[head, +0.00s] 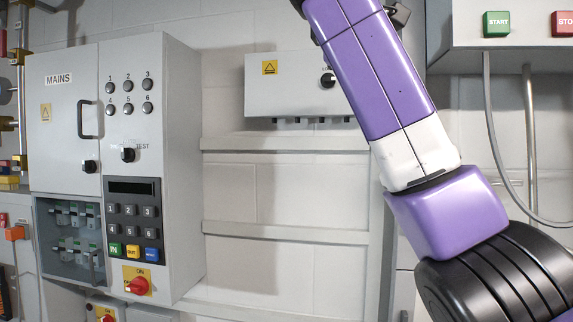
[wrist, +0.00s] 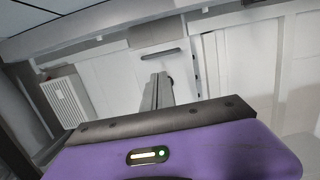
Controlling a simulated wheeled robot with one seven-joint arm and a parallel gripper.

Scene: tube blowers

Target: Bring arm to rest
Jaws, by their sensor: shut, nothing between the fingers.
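My arm (head: 385,80) is purple and white and crosses the right half of the head view, rising toward the top edge. Its end leaves the picture there, so the gripper is hidden from the head view. In the wrist view my gripper (wrist: 157,92) shows its grey fingers close together, with nothing between them. It points toward a pale wall with panels and touches nothing that I can see.
A grey MAINS cabinet (head: 65,130) with a keypad panel (head: 133,222) stands at left. A wall box (head: 290,85) hangs behind my arm. A box with a green START button (head: 496,24) is at upper right. A white radiator (wrist: 66,98) shows in the wrist view.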

